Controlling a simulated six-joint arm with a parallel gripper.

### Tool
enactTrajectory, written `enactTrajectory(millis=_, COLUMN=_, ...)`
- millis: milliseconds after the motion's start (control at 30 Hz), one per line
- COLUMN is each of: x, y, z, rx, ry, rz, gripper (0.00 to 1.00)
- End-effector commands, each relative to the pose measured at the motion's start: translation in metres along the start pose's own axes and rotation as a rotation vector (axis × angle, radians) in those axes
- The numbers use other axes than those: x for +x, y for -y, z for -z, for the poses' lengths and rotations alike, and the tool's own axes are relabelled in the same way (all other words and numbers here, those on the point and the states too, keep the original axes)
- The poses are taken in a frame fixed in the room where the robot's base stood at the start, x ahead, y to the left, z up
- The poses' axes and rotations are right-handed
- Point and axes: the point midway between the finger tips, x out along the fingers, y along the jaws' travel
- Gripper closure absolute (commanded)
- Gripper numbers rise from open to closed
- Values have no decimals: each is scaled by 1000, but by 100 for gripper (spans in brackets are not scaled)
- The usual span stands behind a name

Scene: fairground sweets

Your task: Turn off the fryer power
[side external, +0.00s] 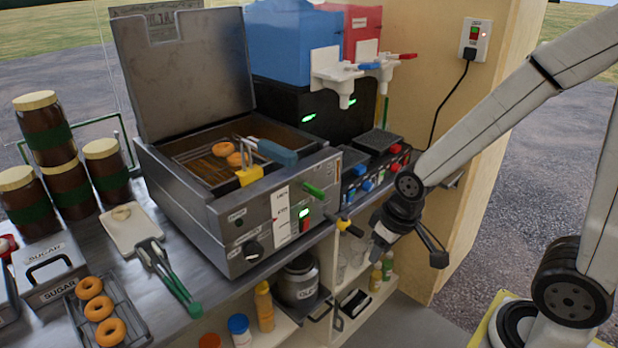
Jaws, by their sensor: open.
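The metal fryer (225,215) stands on the counter with its lid raised. Its front panel has a black knob (252,250), a white label strip and a small switch with red and green parts (304,218). I cannot read the switch's position. Doughnuts (228,152) show in the fryer's open top. A wall socket (475,40) on the wooden post has a red and green switch and a black plug with a cord running down behind the machines. My gripper (409,248) is open and empty, right of the fryer and apart from it, below the socket.
Tongs (165,270), jars and doughnuts crowd the left counter.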

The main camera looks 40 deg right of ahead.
Motion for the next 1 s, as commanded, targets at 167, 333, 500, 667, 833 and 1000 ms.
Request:
enactTrajectory(millis=167, x=4, y=-4, z=6, rx=63, ry=-25, rz=-5, gripper=100)
enactTrajectory(millis=333, x=13, y=-10, z=16, rx=184, ry=-75, rz=-8, gripper=100)
enactTrajectory(millis=500, x=23, y=-18, z=30, rx=351, ry=-147, rz=1, gripper=100)
enactTrajectory(millis=667, x=33, y=-26, z=43, rx=516, ry=-217, rz=25, gripper=100)
enactTrajectory(millis=833, x=43, y=-33, z=56, rx=689, ry=-288, rz=67, gripper=100)
enactTrajectory(millis=1000, x=52, y=-40, z=67, rx=860, ry=-353, rz=127, gripper=100)
